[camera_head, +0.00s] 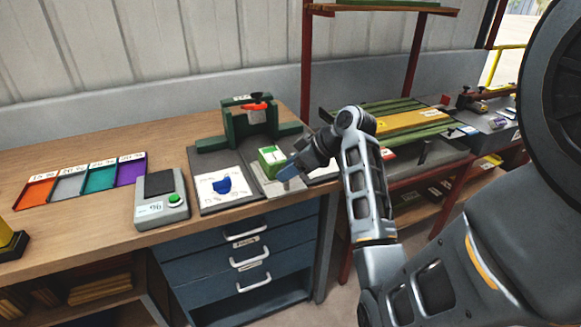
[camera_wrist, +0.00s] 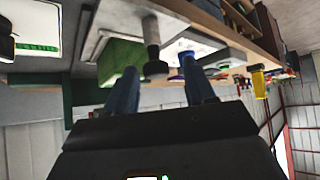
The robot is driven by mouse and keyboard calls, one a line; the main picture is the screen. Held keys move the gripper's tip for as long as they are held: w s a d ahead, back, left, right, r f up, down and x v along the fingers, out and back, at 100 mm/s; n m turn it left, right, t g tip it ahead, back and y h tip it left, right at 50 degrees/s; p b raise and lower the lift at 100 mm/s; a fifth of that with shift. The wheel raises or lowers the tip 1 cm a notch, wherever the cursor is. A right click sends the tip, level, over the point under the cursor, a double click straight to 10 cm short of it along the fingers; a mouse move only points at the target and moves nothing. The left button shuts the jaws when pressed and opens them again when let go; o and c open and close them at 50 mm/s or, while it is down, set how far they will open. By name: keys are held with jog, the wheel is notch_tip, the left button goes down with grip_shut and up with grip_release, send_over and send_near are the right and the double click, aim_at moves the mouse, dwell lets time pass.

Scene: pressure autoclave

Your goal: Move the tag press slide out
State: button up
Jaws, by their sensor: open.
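The tag press (camera_head: 250,122) is a dark green frame with an orange handle at the back of a grey base plate. In front of it lies a light grey slide plate (camera_head: 268,185) with a green block (camera_head: 271,158) on it. My gripper (camera_head: 287,172) is just right of the block. In the wrist view my open gripper (camera_wrist: 163,80) has two blue fingers. A dark grey knob on a post (camera_wrist: 152,50) shows between them, nearer the left one; contact is unclear. The green block (camera_wrist: 122,62) is beside it. My gripper hides part of the slide.
A white sheet with a blue piece (camera_head: 221,185) lies left of the slide. A grey scale (camera_head: 161,198) and coloured trays (camera_head: 85,182) are farther left. A red-framed rack and green-yellow slats (camera_head: 405,120) stand to the right. Blue drawers (camera_head: 245,252) are below the bench edge.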

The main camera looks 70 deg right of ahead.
jog(key=v, duration=0.7)
jog(key=shift+s+r+b, duration=0.3)
jog(key=shift+r+b, duration=0.05)
dwell(0.4)
